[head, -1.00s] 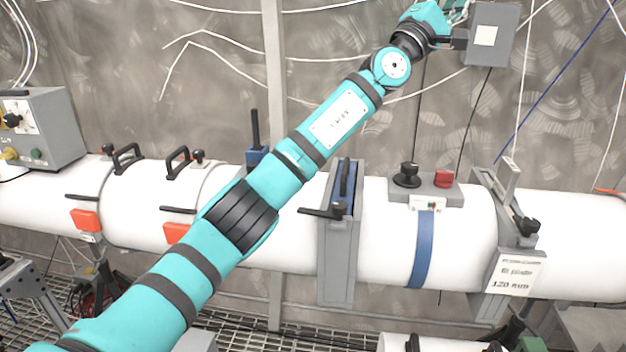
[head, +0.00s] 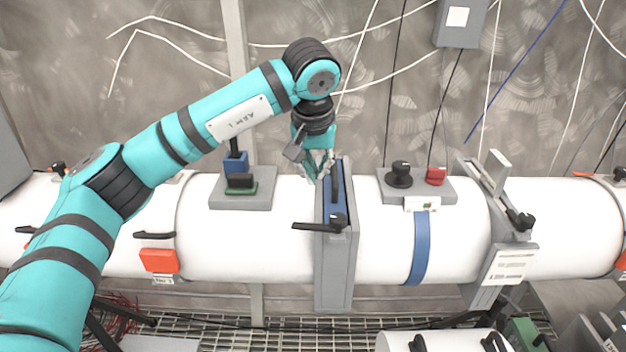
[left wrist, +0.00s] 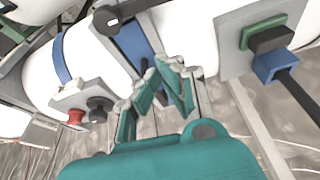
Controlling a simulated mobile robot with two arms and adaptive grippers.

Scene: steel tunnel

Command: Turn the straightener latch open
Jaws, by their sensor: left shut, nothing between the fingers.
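A grey flange housing (head: 334,275) with a blue plate (head: 327,205) in its slot stands around the white pipe at the centre; I take it for the straightener. A black bar handle (head: 336,182) rises from the plate. A black latch lever (head: 318,225) sits on the housing's front, pointing left in the head view; its round pivot shows in the left wrist view (left wrist: 107,19). My left gripper (head: 318,176) is shut and empty, pointing down just left of the bar handle and above the lever. Whether its fingertips touch anything is unclear. My right gripper is out of view.
Left of the housing is a grey pad (head: 243,200) with a green base and blue block. To the right are a black knob (head: 400,174) and red button (head: 436,176) on another pad, then a grey clamp (head: 490,205). The pipe front near the lever is clear.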

